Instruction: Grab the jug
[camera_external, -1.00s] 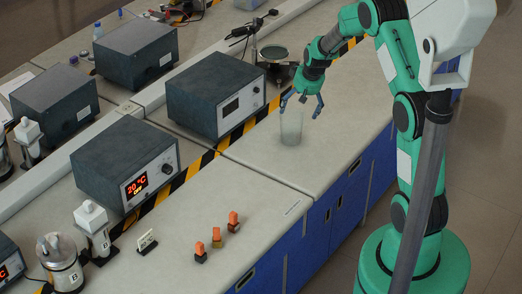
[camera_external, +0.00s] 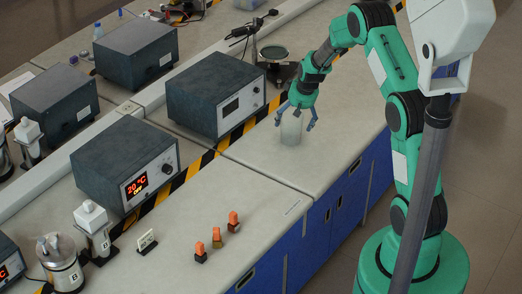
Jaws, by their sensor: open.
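The jug (camera_external: 291,130) is a pale, see-through, upright vessel on the light grey bench top, right of a dark box-shaped instrument. My gripper (camera_external: 296,120) points down over it, fingers spread open on either side of the jug's upper part. The jug's rim is partly hidden by the gripper. I cannot tell whether any finger touches it.
A dark instrument box (camera_external: 216,92) stands close to the left of the jug, with a yellow-black striped strip (camera_external: 204,160) along it. A stand with a round plate (camera_external: 274,55) is behind. Several small orange-topped pieces (camera_external: 233,221) stand in front. The bench between is clear.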

